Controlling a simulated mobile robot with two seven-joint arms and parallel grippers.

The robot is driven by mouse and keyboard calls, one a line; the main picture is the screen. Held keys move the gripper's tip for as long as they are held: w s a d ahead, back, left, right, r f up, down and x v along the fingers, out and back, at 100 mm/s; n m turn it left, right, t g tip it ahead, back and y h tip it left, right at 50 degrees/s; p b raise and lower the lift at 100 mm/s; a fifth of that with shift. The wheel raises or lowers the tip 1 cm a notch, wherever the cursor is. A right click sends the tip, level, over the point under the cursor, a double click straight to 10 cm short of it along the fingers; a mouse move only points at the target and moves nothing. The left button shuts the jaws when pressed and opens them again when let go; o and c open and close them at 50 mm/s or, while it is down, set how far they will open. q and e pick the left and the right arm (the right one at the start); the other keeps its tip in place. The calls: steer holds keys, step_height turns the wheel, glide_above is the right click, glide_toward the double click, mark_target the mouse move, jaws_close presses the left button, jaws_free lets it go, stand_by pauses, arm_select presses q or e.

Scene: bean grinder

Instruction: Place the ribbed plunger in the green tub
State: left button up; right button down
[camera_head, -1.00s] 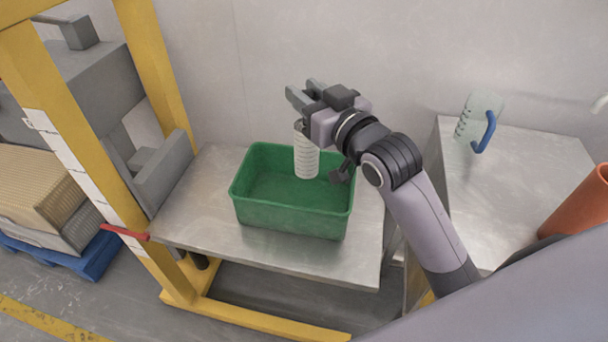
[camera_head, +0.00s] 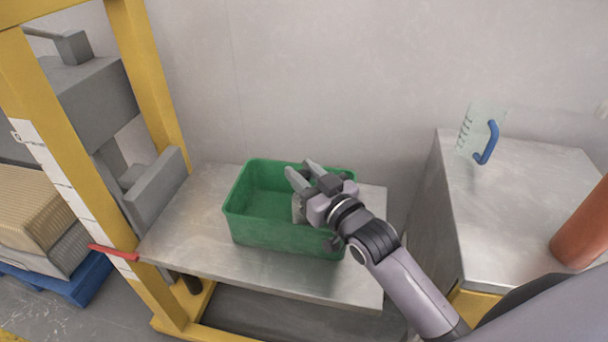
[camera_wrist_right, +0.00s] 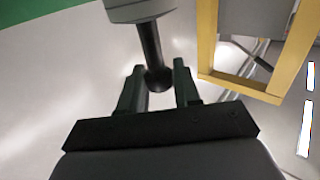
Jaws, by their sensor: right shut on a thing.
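The green tub (camera_head: 290,236) stands on the metal table; a green strip of it seems to show at the top left of the right wrist view (camera_wrist_right: 25,10). My right gripper (camera_head: 301,173) is over the tub's right half, close to its rim. It is shut on the ribbed plunger (camera_head: 298,208), whose pale body is mostly hidden behind the gripper. In the right wrist view, the plunger's dark rod (camera_wrist_right: 150,45) and round end lie between the fingers, below a grey disc. I cannot tell whether the plunger touches the tub's floor. My left gripper is not in view.
The metal table (camera_head: 185,235) has bare room left of the tub. A yellow frame (camera_head: 150,80) with a grey press stands at the left. On the right, a counter (camera_head: 500,210) holds a clear jug with a blue handle (camera_head: 487,143) and an orange cylinder (camera_head: 582,225).

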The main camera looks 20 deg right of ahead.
steer(key=shift+f, duration=0.15)
steer(key=c, duration=0.8)
jaws_free()
steer(key=shift+s+r, duration=0.15)
steer(key=shift+r, duration=0.05)
steer(key=p+v, duration=0.1)
steer(key=v, duration=1)
steer(key=shift+s+d, duration=0.15)
steer(key=shift+s, duration=0.2)
